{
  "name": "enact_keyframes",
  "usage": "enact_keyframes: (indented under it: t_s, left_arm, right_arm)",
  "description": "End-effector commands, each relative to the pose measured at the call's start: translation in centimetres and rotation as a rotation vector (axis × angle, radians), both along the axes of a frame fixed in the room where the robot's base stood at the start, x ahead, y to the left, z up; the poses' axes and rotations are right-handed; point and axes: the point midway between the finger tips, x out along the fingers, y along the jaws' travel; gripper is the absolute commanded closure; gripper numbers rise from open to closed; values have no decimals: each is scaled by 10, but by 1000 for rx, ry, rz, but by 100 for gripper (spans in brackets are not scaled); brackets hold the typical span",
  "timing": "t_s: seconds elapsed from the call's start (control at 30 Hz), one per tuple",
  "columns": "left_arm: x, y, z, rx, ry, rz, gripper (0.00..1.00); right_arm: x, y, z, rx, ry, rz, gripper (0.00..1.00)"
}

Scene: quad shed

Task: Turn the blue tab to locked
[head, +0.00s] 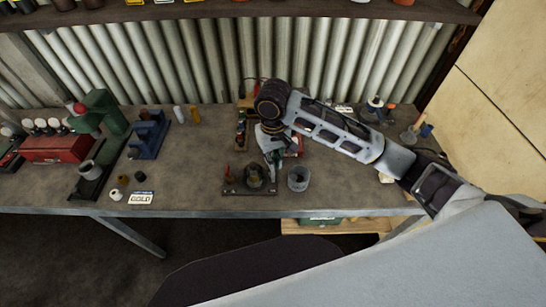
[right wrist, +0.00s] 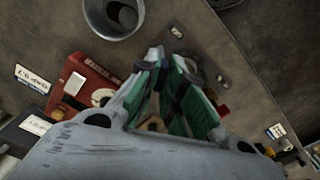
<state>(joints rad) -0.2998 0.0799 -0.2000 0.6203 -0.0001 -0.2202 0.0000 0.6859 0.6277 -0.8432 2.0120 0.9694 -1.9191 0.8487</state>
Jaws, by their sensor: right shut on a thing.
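My right gripper (head: 273,160) reaches down at the middle of the bench, over the right part of a dark flat plate (head: 236,189). The plate carries a dark upright fitting (head: 254,175) and a small red part at its left. In the right wrist view my right gripper (right wrist: 168,62) has green inner pads and its fingertips are close together, shut on a small dark part (right wrist: 190,72) at the plate. I cannot make out a blue tab there; the fingers hide much of the spot. My left gripper is out of view.
A grey cup (head: 298,179) stands close to the right of the plate. A red box (right wrist: 88,85) lies beside the gripper. A green press (head: 104,115), blue stand (head: 150,136) and red box of gauges (head: 52,148) are at the left.

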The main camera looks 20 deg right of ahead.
Motion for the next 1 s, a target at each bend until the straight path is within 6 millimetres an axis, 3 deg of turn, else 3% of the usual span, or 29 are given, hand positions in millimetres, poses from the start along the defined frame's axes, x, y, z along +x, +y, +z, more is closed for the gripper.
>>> enact_keyframes:
  t_s: [0.5, 1.0]
  left_arm:
    - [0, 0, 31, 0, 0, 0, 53]
    - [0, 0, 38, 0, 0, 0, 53]
  right_arm:
    - [0, 0, 2, -1, 2, 213, 100]
    - [0, 0, 1, -1, 1, 538, 100]
